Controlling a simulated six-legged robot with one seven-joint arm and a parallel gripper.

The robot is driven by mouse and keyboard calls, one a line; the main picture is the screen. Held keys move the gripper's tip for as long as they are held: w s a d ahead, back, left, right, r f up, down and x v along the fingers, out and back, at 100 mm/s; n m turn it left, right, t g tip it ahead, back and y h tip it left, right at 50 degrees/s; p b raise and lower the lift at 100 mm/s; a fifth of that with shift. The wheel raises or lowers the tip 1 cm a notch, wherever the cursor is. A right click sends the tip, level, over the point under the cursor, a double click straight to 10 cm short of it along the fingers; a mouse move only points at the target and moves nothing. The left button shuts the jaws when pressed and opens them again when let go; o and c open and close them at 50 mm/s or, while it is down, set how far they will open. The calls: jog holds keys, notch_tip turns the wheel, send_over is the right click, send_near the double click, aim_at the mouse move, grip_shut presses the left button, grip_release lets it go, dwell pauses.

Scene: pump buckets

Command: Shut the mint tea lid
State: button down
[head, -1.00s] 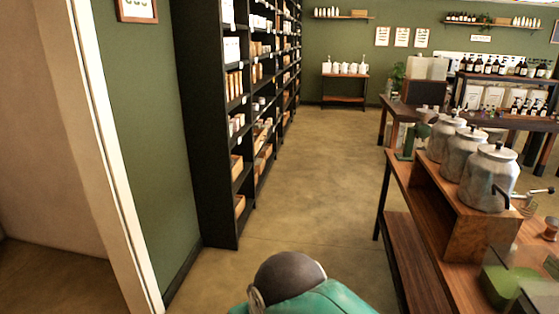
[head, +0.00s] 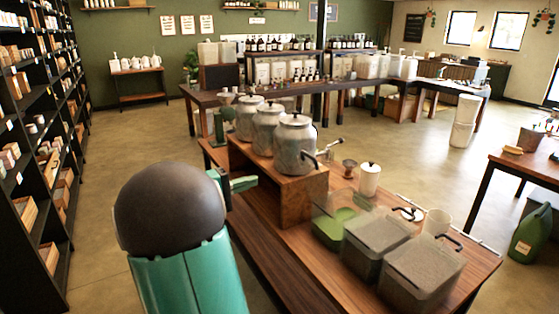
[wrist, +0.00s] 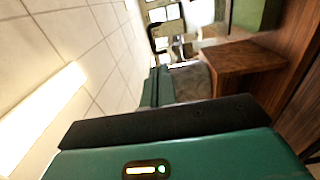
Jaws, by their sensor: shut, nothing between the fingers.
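A clear bin with green contents (head: 338,230), which looks like the mint tea, stands on the wooden table beside the jar riser. A see-through panel, seemingly its raised lid (head: 328,203), stands over it; its exact angle is hard to tell. My gripper (head: 243,183) shows partly in the head view, left of the riser and apart from the bin, with my arm hiding much of it. In the wrist view my gripper (wrist: 155,87) is shut and empty, with a wooden block beyond it.
Two bins with grey lids (head: 378,246) (head: 425,270) stand right of the green one. Several metal jars (head: 295,140) stand on the wooden riser (head: 290,185). A white canister (head: 370,180) is behind the bins. Black shelving (head: 45,150) stands left. Open floor (head: 130,150) lies between shelving and table.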

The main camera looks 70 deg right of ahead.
jog(key=s+d+r+g, duration=0.1)
jog(key=s+d+r, duration=0.1)
jog(key=s+d, duration=0.8)
jog(key=d, duration=0.3)
jog(key=shift+d+h, duration=0.15)
jog(key=shift+h, duration=0.25)
jog(key=shift+s+r, duration=0.1)
